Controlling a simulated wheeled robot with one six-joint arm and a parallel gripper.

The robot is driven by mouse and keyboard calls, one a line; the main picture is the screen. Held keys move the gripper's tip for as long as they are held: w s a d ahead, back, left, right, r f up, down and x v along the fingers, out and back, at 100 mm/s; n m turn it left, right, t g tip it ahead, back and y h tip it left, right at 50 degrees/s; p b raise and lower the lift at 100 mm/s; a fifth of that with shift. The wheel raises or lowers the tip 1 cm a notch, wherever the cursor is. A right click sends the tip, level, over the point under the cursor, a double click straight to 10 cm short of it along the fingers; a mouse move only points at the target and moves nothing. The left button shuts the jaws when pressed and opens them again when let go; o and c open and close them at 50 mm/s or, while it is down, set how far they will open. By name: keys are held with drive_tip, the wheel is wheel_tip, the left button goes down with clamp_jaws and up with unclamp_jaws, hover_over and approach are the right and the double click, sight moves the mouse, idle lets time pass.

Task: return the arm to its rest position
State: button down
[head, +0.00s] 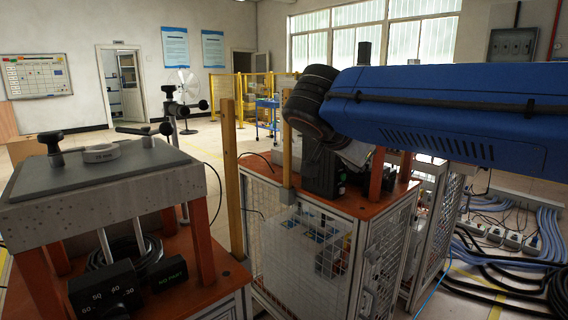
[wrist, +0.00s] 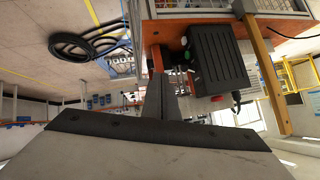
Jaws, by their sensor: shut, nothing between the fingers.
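My arm (head: 440,112) crosses the upper right of the head view as a large blue link with a black joint at its left end. It is raised above the orange-topped cabinets. My gripper (wrist: 162,82) shows in the wrist view as grey fingers close together, with nothing seen between them. It does not show clearly in the head view. In the wrist view a black box (wrist: 220,60) with a green button lies beyond and to the right of the fingers, apart from them as far as I can tell.
Thick black cables (head: 500,290) lie on the floor at the right.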

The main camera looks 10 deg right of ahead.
drive_tip(key=s+d+f+n+g+y, duration=0.1)
drive_tip(key=s+d+f+n+y, duration=0.1)
drive_tip(key=s+f+n, duration=0.2)
drive_tip(key=s+d+f+n+g+y, duration=0.1)
drive_tip(key=s+f+n, duration=0.3)
drive_tip(key=s+f, duration=0.7)
drive_tip(key=s+d+f+n+g+y, duration=0.1)
drive_tip(key=s+d+f+n+y, duration=0.2)
drive_tip(key=s+f, duration=0.4)
wheel_tip(320, 180, down, 5)
drive_tip(key=shift+s+d+f+n+g+y, duration=0.2)
drive_tip(key=shift+d+n+g+y, duration=0.1)
drive_tip(key=shift+d+n, duration=0.1)
